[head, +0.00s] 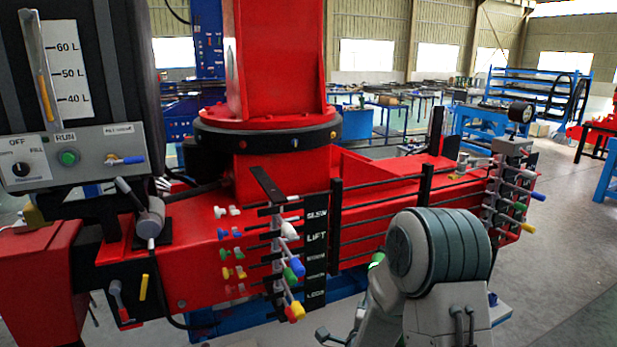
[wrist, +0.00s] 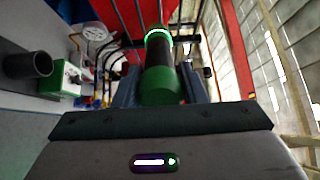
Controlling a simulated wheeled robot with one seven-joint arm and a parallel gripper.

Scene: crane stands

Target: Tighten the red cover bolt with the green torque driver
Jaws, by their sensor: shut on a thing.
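My gripper (wrist: 160,82) is shut on the green torque driver (wrist: 162,88). The driver has a green butt end, a dark middle and a lit ring near its far end, and it points away from the wrist. In the head view my arm hides the gripper and most of the driver; a small green part (head: 377,260) shows at the arm's left edge. A small red bolt head (head: 241,145) seems to show on the black ring (head: 270,138) under the crane column, apart from the driver. I cannot tell whether it is the cover bolt.
The red crane beam (head: 380,215) runs across, with a left lever bank (head: 290,265) and a right lever bank (head: 505,200) sticking out. A control panel (head: 75,155) stands at left. Floor at right is open.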

